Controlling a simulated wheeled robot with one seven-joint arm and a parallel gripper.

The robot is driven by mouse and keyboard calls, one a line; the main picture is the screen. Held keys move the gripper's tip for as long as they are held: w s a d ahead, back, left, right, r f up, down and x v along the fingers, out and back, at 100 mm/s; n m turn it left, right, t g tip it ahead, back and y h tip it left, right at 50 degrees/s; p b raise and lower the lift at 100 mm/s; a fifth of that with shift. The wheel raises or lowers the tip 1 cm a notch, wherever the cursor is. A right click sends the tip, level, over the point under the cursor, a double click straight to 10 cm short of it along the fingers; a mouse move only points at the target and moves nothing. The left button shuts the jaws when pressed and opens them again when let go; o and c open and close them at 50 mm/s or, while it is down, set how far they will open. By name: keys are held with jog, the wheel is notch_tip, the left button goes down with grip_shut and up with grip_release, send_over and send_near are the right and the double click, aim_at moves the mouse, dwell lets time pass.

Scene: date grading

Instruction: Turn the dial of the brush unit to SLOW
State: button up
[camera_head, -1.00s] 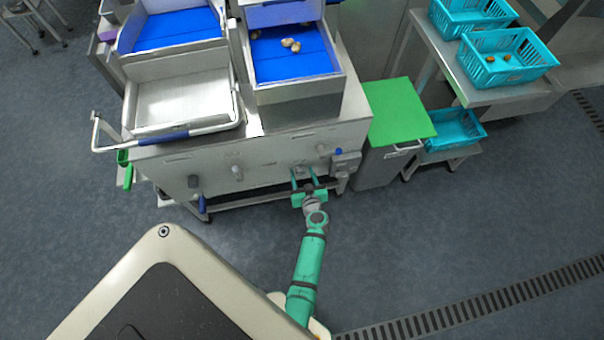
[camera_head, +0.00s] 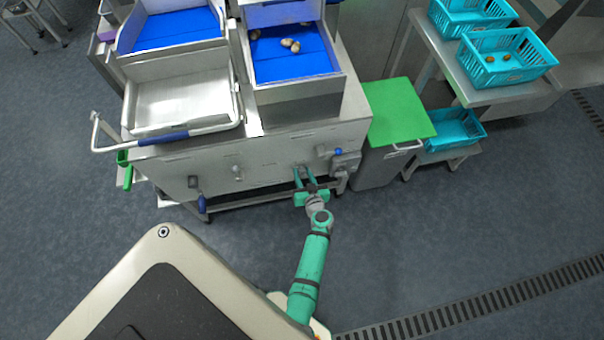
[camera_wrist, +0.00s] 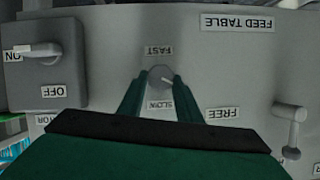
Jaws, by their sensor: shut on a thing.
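The dial (camera_wrist: 160,77) is a small grey round knob on the steel front panel in the wrist view. The FAST label (camera_wrist: 158,50) is above it and the SLOW label (camera_wrist: 160,104) below it, both upside down in this picture. A pale mark on the dial points right and slightly down, between the two labels. My gripper (camera_wrist: 160,84) is shut on the dial, one green finger on each side. In the head view my gripper (camera_head: 304,172) reaches the front of the steel machine (camera_head: 265,158); the dial is too small to make out there.
In the wrist view an ON/OFF switch (camera_wrist: 45,50) is at the left, its handle towards ON. A grey lever (camera_wrist: 289,115) is at the right, near a FREE label (camera_wrist: 221,113). A green-topped bin (camera_head: 400,112) stands right of the machine. The floor in front is clear.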

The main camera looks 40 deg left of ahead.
jog(key=m+y, duration=0.1)
jog(key=m+g, duration=0.1)
jog(key=m, duration=0.1)
jog(key=m+g+y, duration=0.1)
jog(key=m, duration=0.1)
jog(key=shift+w+d+f+y, duration=0.2)
jog(key=shift+w+d+y, duration=0.05)
jog(key=shift+w+y, duration=0.05)
jog(key=shift+f+m+g+y, duration=0.15)
jog(key=shift+m+y, duration=0.35)
jog(key=shift+m, duration=0.5)
jog(key=shift+f+m+g+y, duration=0.15)
jog(key=shift+m+y, duration=0.35)
jog(key=shift+m, duration=0.5)
jog(key=o, duration=1)
jog(key=shift+o, duration=0.2)
jog(key=shift+d, duration=0.1)
jog(key=v, duration=1)
jog(key=shift+d, duration=0.35)
